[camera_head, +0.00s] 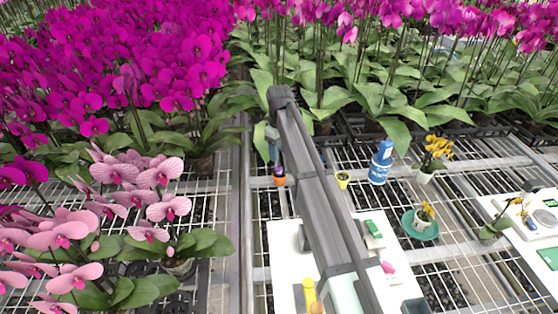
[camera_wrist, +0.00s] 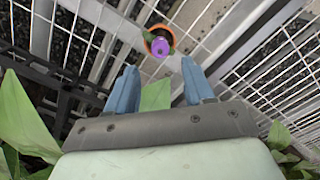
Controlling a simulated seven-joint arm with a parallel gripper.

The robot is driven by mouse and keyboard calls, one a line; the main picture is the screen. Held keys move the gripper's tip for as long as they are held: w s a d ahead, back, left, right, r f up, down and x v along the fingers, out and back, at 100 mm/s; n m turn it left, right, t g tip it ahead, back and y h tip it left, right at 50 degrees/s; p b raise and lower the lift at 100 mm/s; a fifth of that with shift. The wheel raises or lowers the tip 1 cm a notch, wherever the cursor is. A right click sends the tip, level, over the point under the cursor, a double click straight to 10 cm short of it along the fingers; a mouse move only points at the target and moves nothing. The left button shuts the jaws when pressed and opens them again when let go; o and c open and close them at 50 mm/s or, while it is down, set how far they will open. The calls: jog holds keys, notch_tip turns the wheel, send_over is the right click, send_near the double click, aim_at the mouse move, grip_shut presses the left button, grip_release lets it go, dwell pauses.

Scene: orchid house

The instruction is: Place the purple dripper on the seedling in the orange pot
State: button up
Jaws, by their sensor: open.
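The orange pot (camera_head: 280,182) stands on the wire bench at the end of my arm. In the wrist view the orange pot (camera_wrist: 151,36) is ahead of my fingers, and the purple dripper (camera_wrist: 160,47) sits within its rim as seen from above. The purple dripper (camera_head: 279,170) also shows small and dark over the pot in the head view. A little green of the seedling shows beside it; most is hidden. My gripper (camera_wrist: 160,78) is open, its blue fingers apart with nothing between them, short of the pot. I cannot tell how firmly the dripper rests.
A yellow pot (camera_head: 342,180) and a blue bottle (camera_head: 379,168) stand to the right. A white board (camera_head: 283,240) with small items lies under my arm. Large orchid leaves (camera_wrist: 17,118) flank my gripper.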

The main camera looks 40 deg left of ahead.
aim_at(279, 166)
notch_tip(279, 166, up, 6)
jog(key=shift+f, duration=0.2)
dwell(0.6)
